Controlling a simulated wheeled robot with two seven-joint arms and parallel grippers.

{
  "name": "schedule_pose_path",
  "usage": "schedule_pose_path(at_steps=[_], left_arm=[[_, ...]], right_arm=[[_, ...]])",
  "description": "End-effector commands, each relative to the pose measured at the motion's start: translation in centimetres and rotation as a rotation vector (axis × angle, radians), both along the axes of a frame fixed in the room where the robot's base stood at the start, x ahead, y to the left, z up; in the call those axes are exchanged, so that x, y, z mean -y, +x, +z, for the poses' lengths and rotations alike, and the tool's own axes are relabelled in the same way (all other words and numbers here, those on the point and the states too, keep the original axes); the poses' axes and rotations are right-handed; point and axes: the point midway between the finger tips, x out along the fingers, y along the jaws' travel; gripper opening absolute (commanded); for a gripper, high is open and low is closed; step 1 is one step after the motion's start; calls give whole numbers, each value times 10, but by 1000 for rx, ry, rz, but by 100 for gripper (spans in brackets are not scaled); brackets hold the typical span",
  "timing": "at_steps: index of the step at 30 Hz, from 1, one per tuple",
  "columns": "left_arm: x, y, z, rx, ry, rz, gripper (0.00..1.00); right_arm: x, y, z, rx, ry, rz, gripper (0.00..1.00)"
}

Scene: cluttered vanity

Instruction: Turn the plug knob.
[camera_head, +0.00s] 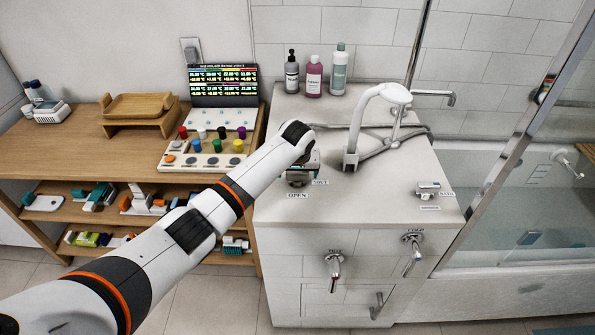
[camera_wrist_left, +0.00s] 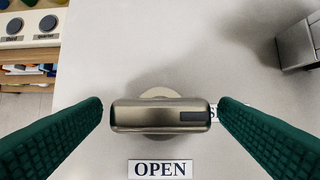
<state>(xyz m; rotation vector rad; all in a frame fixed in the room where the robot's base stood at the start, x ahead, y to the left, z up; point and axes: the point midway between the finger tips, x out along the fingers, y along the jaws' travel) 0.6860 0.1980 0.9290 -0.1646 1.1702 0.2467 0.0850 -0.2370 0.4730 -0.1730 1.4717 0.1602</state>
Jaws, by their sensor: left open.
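The plug knob (camera_wrist_left: 160,116) is a brushed metal bar on a round base, with a dark mark near its right end in the left wrist view. It lies crosswise there, above the OPEN label (camera_wrist_left: 160,169). The SHUT label is mostly hidden behind its right end and a finger. My left gripper (camera_wrist_left: 162,117) is open, with one green finger at each end of the bar and a small gap visible on both sides. In the head view my left gripper (camera_head: 300,172) is over the white counter, mostly covering the knob. My right gripper is not in view.
A white faucet (camera_head: 380,97) stands right of my left gripper. Another knob (camera_head: 428,188) is at the counter's right. Several bottles (camera_head: 314,77) stand at the back. Hot (camera_head: 334,270) and cold (camera_head: 412,250) taps are on the front. A panel of coloured knobs (camera_head: 208,147) is left.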

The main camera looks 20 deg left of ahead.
Motion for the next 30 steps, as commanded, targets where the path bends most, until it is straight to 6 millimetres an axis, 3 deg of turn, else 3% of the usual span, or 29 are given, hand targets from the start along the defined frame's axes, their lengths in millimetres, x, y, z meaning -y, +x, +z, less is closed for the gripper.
schedule_pose_path(at_steps=[4, 12, 22, 30], left_arm=[[0, 0, 0, 0, 0, 0, 84], [0, 0, 0, 0, 0, 0, 39], [0, -1, 1, -1, -1, -46, 39], [-1, -1, 3, -2, -2, -216, 39]], right_arm=[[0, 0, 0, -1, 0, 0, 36], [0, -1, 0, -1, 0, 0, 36], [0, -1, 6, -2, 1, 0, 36], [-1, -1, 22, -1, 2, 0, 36]])
